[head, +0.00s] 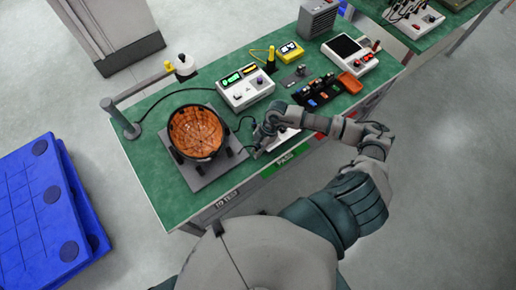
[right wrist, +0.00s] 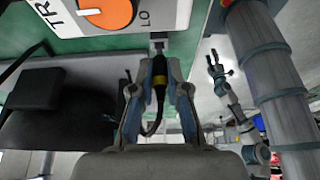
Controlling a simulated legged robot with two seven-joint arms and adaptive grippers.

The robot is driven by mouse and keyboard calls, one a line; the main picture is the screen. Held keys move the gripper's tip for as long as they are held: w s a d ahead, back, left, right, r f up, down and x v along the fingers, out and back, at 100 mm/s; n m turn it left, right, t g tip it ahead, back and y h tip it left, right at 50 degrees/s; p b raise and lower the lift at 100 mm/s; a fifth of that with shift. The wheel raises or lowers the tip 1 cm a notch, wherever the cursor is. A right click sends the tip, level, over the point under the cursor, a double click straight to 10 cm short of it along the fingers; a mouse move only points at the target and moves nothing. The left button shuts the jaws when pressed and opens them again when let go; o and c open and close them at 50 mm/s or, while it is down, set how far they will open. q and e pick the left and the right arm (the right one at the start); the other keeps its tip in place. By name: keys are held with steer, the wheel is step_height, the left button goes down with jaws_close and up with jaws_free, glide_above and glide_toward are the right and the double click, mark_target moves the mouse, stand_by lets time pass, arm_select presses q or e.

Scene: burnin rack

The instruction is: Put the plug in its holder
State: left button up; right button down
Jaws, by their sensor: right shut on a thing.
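My right gripper (head: 260,146) is at the table's near edge, between the round copper-coloured coil and a white box. In the right wrist view its two fingers (right wrist: 160,82) are shut on the plug (right wrist: 160,84), a black body with a yellow band and a cable trailing from its lower end. A small metal piece (right wrist: 158,40) shows beyond the fingertips; whether it belongs to the plug or to a holder I cannot tell. The holder is not clearly seen. An arm with a small gripper (right wrist: 215,66), apparently my left, shows in the wrist view; its jaw state is unclear.
The white box with an orange knob (right wrist: 105,10) is close above the fingers in the wrist view. The coil (head: 198,132) stands on a grey plate on the green table (head: 150,172). A white meter (head: 246,88) and a parts tray (head: 318,94) stand farther back.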

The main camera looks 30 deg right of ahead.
steer(key=shift+d+p, duration=0.1)
steer(key=shift+p, duration=0.25)
steer(key=shift+f+b, duration=0.4)
steer(key=shift+f, duration=0.5)
steer(key=c, duration=1.1)
jaws_free()
steer(key=shift+r, duration=0.1)
steer(key=v, duration=1.1)
steer(key=shift+d+r, duration=0.15)
steer(key=shift+r, duration=0.25)
